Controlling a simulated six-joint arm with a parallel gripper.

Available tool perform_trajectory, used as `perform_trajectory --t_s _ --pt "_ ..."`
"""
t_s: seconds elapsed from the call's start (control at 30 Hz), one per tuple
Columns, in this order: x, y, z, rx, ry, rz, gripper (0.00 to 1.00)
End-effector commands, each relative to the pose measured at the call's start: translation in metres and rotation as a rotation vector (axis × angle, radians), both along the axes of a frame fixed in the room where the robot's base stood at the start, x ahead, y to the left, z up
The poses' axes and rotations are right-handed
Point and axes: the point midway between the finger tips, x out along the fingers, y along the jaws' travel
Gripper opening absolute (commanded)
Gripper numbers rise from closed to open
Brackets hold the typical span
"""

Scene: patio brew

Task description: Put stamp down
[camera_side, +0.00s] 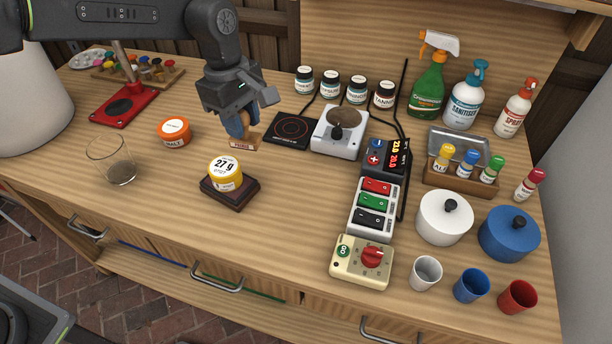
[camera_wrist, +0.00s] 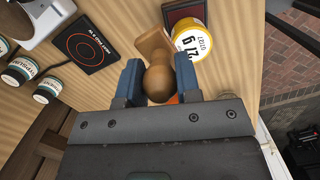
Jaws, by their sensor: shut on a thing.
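The stamp has a round wooden knob and a wooden block base. In the wrist view the stamp (camera_wrist: 157,78) sits between the blue fingers of my gripper (camera_wrist: 159,82), which is shut on its knob. In the side view my gripper (camera_side: 240,128) points down, and the stamp's base (camera_side: 244,144) shows just below the fingers, at or just above the table. I cannot tell if it touches. The fingers hide most of the knob in the side view.
A yellow jar labelled 27 g (camera_side: 225,173) stands on a dark pad (camera_side: 229,193) in front of the stamp. An orange jar (camera_side: 174,132) is to the left. A black hot plate (camera_side: 292,130) and a white scale-like device (camera_side: 340,131) are to the right. Bare wood surrounds the stamp.

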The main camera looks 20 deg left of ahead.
Motion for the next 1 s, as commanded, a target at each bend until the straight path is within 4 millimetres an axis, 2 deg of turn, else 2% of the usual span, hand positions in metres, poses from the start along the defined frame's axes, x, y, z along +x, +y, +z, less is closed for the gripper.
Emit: perform_trajectory --t_s 0.03,0.2,0.47,0.57,0.9,1.0 --pt "0.012 -0.001 -0.001 0.000 0.000 -0.015 0.08" --pt "0.041 -0.004 -0.002 0.000 0.001 -0.067 0.08" --pt "0.056 -0.010 -0.006 0.000 0.001 -0.102 0.08" --pt "0.055 -0.025 -0.015 0.001 0.002 -0.105 0.08" --pt "0.049 -0.097 -0.059 0.001 0.001 -0.105 0.08" --pt "0.048 -0.111 -0.068 0.001 0.000 -0.103 0.08"
